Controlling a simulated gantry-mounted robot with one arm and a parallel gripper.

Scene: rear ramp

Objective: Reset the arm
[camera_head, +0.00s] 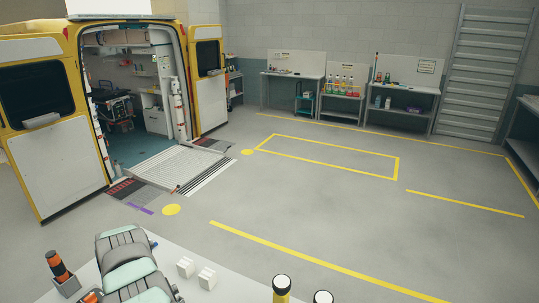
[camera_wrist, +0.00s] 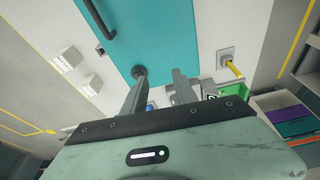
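My arm (camera_head: 127,262), grey and mint green, is folded over the white surface at the bottom of the head view. My gripper (camera_wrist: 160,80) shows in the wrist view with its two dark fingers apart. No object is held between them. The fingers point toward a teal panel (camera_wrist: 150,30) on a white surface. A dark round knob or fitting (camera_wrist: 140,72) shows near the left fingertip. I cannot make out the gripper's fingers in the head view.
White blocks (camera_head: 185,267) stand beside my arm. An orange-and-black tool (camera_head: 58,266) stands in a holder on the left. A yellow van (camera_head: 55,160) has its rear open, with a ramp (camera_head: 185,165) down. Benches (camera_head: 400,91) line the back wall; the marked floor is clear.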

